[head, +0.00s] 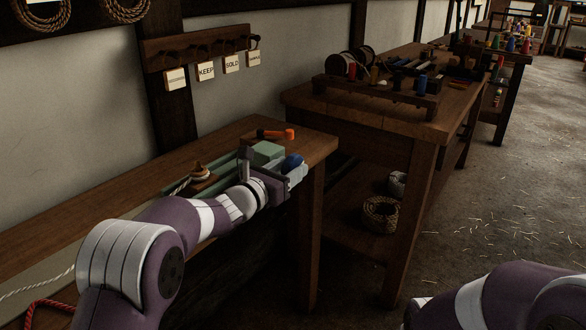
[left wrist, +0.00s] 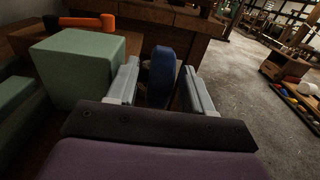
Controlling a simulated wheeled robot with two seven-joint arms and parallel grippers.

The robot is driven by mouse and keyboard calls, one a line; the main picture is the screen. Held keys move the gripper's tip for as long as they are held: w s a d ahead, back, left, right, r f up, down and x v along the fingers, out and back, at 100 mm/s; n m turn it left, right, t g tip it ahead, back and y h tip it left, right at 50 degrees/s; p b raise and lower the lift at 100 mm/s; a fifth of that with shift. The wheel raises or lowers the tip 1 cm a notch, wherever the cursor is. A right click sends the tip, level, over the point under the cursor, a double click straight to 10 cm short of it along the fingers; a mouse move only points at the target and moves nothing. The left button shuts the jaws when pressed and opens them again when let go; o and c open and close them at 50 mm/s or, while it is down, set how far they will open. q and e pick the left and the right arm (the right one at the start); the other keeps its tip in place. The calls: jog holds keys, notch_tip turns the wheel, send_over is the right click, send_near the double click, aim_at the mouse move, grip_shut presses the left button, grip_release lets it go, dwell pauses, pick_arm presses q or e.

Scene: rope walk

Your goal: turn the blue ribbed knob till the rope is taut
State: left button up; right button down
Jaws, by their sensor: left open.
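The blue ribbed knob (head: 293,160) sits at the right end of a green block (head: 267,151) on the near bench. In the left wrist view the knob (left wrist: 162,70) stands between the two fingers of my left gripper (left wrist: 163,88), with a gap visible on each side. My left gripper (head: 296,173) is open at the knob and partly hides it in the head view. The pale rope (head: 38,286) comes in from the left; another stretch shows by a wooden top-shaped piece, and my arm hides the part between. My right arm shows at the lower right, its gripper out of view.
An orange-and-black tool (head: 276,134) lies on the near bench behind the green block (left wrist: 80,65). A red rope (head: 42,308) lies at the lower left. A second table (head: 430,120) with spools stands to the right. Open floor lies right of it.

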pick_arm(q)
jog(key=shift+x, duration=0.95)
grip_shut()
jog(key=shift+r+p, duration=0.15)
jog(key=shift+p, duration=0.2)
jog(key=g+y+p, duration=0.1)
jog(key=p, duration=0.4)
jog(key=r+g+y+p, duration=0.1)
jog(key=g+p, duration=0.1)
jog(key=p, duration=0.3)
jog(key=shift+w+d+r+p, duration=0.1)
jog(key=shift+r+p, duration=0.05)
jog(key=shift+p, duration=0.25)
jog(key=g+y+p, duration=0.1)
jog(key=p, duration=0.4)
jog(key=f+g+y+p, duration=0.1)
jog(key=p, duration=0.4)
jog(key=shift+g+p, duration=0.3)
jog(key=shift+p, duration=0.05)
jog(key=shift+f+p, duration=0.35)
jog(key=shift+p, duration=0.1)
grip_release()
